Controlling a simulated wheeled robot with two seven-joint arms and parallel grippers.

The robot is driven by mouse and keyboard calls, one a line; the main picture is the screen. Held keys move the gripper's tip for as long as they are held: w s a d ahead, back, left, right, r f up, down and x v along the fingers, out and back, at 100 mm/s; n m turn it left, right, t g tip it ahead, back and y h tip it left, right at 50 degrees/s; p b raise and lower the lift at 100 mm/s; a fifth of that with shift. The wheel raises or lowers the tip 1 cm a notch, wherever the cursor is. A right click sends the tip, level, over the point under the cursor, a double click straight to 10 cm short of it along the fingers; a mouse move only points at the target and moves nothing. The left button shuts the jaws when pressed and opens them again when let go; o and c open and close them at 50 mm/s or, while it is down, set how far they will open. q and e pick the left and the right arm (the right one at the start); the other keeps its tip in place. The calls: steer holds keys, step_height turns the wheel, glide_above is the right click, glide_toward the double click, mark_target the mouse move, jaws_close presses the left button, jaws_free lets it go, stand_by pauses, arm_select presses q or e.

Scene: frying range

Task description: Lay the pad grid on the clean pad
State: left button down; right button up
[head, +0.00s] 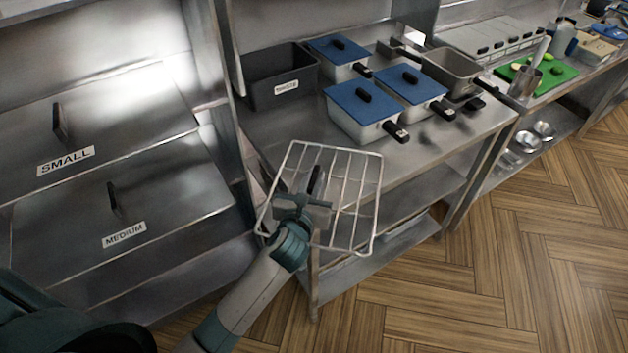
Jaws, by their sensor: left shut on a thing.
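The pad grid (359,203) is a silvery wire rack with a raised dark handle near its middle. My left gripper (314,192) is shut on that handle and holds the grid tilted in the air, in front of the steel table's near left corner. The grid hides part of the table edge and the lower shelf. I cannot make out a clean pad in this view. My right gripper is not in view.
Lidded bins marked SMALL (110,110) and MEDIUM (170,190) stand at left. The steel table (440,150) bears a black bin (275,92), blue-lidded pans (362,112) and an open pan (452,72). Wooden floor (500,260) is clear at right.

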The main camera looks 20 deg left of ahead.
arm_select(q)
steer(key=shift+f, duration=0.3)
steer(key=c, duration=1.7)
jaws_free()
steer(key=shift+f, duration=0.15)
steer(key=shift+s, duration=0.1)
steer(key=b+v, duration=0.2)
steer(key=v, duration=0.8)
steer(key=shift+s, duration=0.35)
steer(key=shift+s+d+r, duration=0.1)
steer(key=shift+s+r, duration=0.2)
steer(key=shift+s, duration=0.3)
steer(key=shift+o, duration=0.3)
